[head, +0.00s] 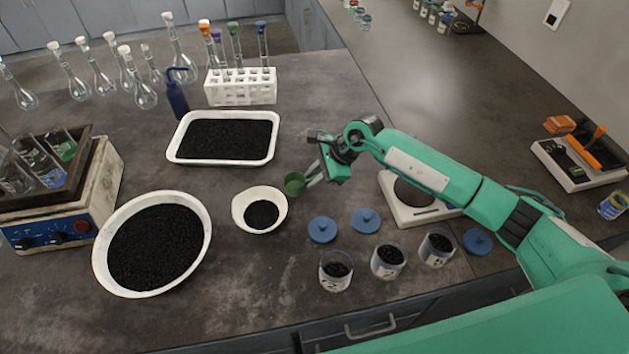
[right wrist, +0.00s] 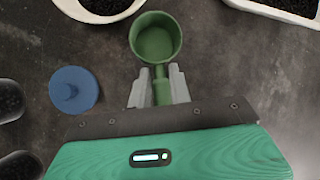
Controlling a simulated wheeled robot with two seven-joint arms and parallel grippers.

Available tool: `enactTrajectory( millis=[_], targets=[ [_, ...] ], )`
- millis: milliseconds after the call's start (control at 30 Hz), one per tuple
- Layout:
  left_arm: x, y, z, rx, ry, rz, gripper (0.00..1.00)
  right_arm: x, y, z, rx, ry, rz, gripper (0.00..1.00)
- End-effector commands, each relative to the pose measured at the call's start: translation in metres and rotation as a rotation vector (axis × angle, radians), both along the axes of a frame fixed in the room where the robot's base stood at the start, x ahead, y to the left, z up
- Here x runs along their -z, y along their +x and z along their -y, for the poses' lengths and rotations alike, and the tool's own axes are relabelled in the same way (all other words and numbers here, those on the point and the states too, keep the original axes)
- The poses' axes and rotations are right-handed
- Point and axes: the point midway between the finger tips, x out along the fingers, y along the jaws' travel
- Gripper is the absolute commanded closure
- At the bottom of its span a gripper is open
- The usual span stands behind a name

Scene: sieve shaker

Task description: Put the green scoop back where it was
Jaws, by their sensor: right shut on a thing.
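The green scoop (head: 295,184) is held by its handle in my right gripper (head: 318,174), just right of the small white bowl (head: 240,208). In the right wrist view the scoop's round cup (right wrist: 155,38) points away from me and looks empty. The fingers of my right gripper (right wrist: 159,88) are closed around the green handle. How high the scoop is above the bench is hard to tell. My left gripper does not show.
A white tray (head: 172,152) and a large white bowl (head: 101,262) hold black grains. Blue lids (head: 322,230) and several jars (head: 336,270) stand in front. A balance (head: 392,200) is under my right arm. A shaker (head: 60,225) stands left.

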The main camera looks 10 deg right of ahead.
Motion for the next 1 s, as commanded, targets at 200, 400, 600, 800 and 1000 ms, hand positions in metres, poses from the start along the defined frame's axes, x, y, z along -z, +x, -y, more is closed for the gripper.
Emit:
enactTrajectory(
  millis=[200, 400, 600, 800, 1000],
  targets=[
    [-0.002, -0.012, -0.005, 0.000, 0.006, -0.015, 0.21, 0.026, 0.000, 0.000, 0.001, 0.001, -0.003, 1.00],
    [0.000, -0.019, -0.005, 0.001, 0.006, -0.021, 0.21, 0.026, 0.000, 0.000, 0.000, 0.001, -0.001, 1.00],
    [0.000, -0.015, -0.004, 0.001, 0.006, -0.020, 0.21, 0.028, 0.000, 0.000, 0.000, 0.000, -0.001, 0.70],
    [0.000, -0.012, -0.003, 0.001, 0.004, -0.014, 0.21, 0.028, 0.000, 0.000, 0.001, 0.000, -0.002, 0.58],
    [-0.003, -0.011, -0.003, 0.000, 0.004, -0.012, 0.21, 0.025, 0.000, 0.000, 0.001, 0.000, -0.002, 0.58]
  ],
)
